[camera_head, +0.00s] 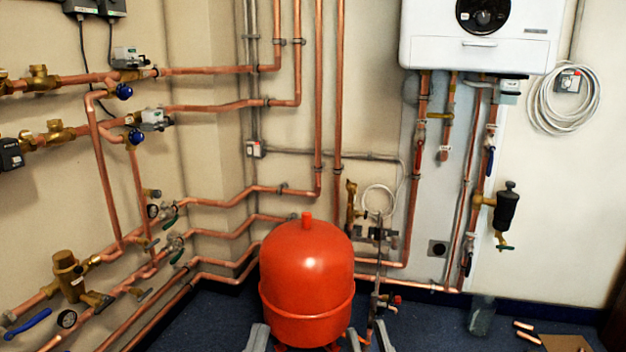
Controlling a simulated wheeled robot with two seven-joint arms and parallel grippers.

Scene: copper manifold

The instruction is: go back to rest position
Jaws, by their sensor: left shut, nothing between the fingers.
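My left gripper (258,338) shows at the bottom edge, left of the foot of the red vessel. Only its grey tips are in view, and they are shut with nothing held. My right gripper (369,339) shows at the bottom edge, right of the vessel's foot. Its two grey fingers stand apart, with a thin copper pipe showing in the gap behind them. I see nothing held in it. The rest of both arms is out of the frame.
The red vessel (307,270) stands on the dark blue floor in the corner between the grippers. Copper pipes with valves (70,275) run along the left wall. A white boiler (481,35) hangs above right. A clear container (482,315) and pipe pieces (526,331) lie at bottom right.

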